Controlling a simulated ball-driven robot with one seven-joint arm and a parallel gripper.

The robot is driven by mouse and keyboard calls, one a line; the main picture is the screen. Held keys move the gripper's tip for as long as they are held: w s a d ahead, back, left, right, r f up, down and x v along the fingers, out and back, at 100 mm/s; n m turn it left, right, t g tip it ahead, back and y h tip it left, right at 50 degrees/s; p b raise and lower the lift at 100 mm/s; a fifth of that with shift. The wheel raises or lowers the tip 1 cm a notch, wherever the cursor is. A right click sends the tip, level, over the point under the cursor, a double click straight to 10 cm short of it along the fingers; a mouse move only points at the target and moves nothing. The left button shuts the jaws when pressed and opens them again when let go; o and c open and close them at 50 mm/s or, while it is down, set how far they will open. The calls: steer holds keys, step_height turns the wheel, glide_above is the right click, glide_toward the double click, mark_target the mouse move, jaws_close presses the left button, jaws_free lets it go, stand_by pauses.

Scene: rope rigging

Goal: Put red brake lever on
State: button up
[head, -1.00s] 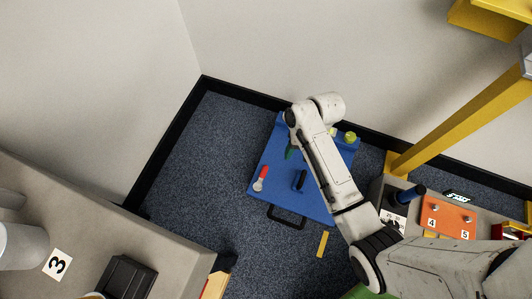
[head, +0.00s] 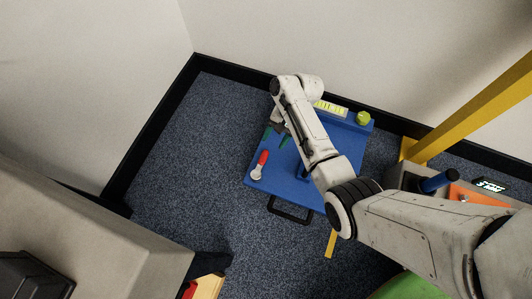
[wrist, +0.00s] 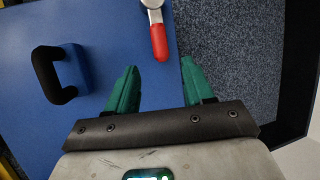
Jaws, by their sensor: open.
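The red brake lever (head: 259,164) has a red grip and a silver round base, and sits near the left edge of the blue panel (head: 232,177). In the wrist view the red lever (wrist: 158,38) is at the top centre, its red end pointing down toward my gripper. My gripper (wrist: 156,82) is open, with green fingers apart and nothing between them. The lever's red tip lies just beyond and between the fingertips, apart from them. In the head view my gripper (head: 275,135) is above the panel's left side, partly hidden by my arm.
A black handle (wrist: 50,74) stands on the panel to the left in the wrist view. A black carrying handle (head: 289,212) is at the panel's front edge. A yellow-green knob (head: 362,118) is at its far right. Speckled carpet (head: 190,140) is free to the left.

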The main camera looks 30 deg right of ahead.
mark_target(265, 155)
steer(key=b+x, duration=0.4)
steer(key=x, duration=0.4)
steer(key=shift+a+f, duration=0.1)
steer(key=shift+f, duration=0.2)
steer(key=shift+c, duration=0.2)
jaws_close()
